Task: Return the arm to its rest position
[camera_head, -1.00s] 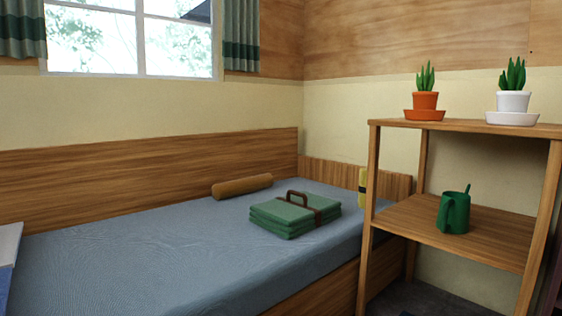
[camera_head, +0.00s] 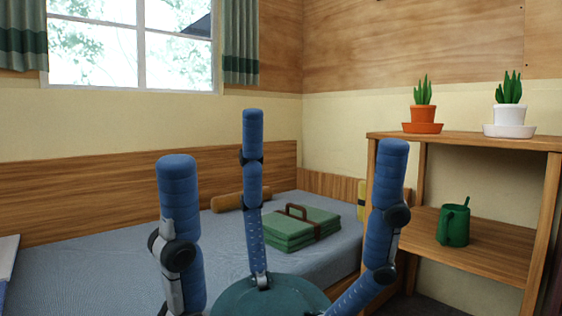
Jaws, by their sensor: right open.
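My right gripper (camera_head: 280,155) stands large in the lower middle of the head view. It has three thick blue fingers with dark joints, pointing up from a dark teal palm. The fingers are spread wide apart and nothing is between them; the gripper is open and empty. It is in front of the bed and hides parts of it and of the shelf's left post. The rest of the right arm is below the picture. My left gripper is not in view.
A blue bed (camera_head: 90,270) holds a folded green bundle (camera_head: 290,238) with a brown handle and a brown roll (camera_head: 226,202). A wooden shelf (camera_head: 490,250) at right holds a green watering can (camera_head: 453,226), an orange-potted plant (camera_head: 423,114) and a white-potted plant (camera_head: 509,117).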

